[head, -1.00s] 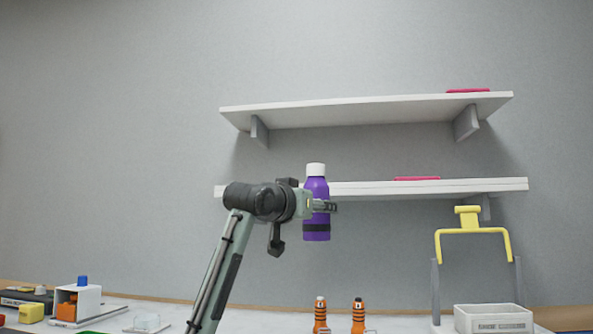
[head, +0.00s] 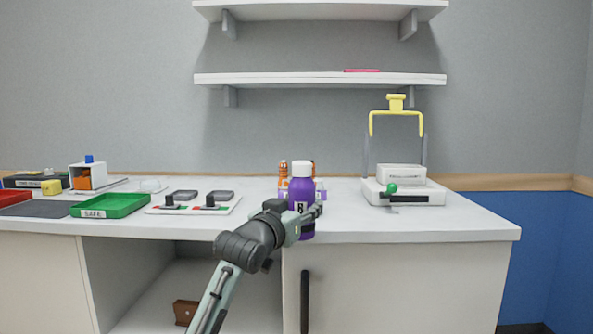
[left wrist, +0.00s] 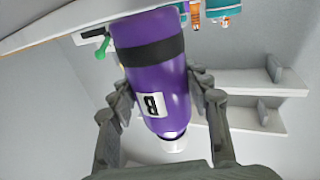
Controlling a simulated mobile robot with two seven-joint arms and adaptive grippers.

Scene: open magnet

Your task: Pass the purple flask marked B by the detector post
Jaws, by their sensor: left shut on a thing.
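The purple flask (head: 302,196) has a white cap, a dark band and a white label marked B. It is upright in the head view, in front of the counter's front edge. It also fills the middle of the left wrist view (left wrist: 152,72), where the B label shows. My left gripper (head: 317,212) is shut around the flask's body, with a finger on each side in the left wrist view. My right gripper is not in view. I cannot tell which thing is the detector post; a white device with a yellow arch (head: 396,115) and green knob stands at the right.
Orange bottles (head: 283,172) stand behind the flask, partly hidden. A green tray marked SAFE (head: 110,206) and a panel with two dark pads (head: 195,203) lie on the left counter. A white box (head: 90,174) stands further back. Two shelves (head: 320,79) hang above. Counter between flask and arch device is clear.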

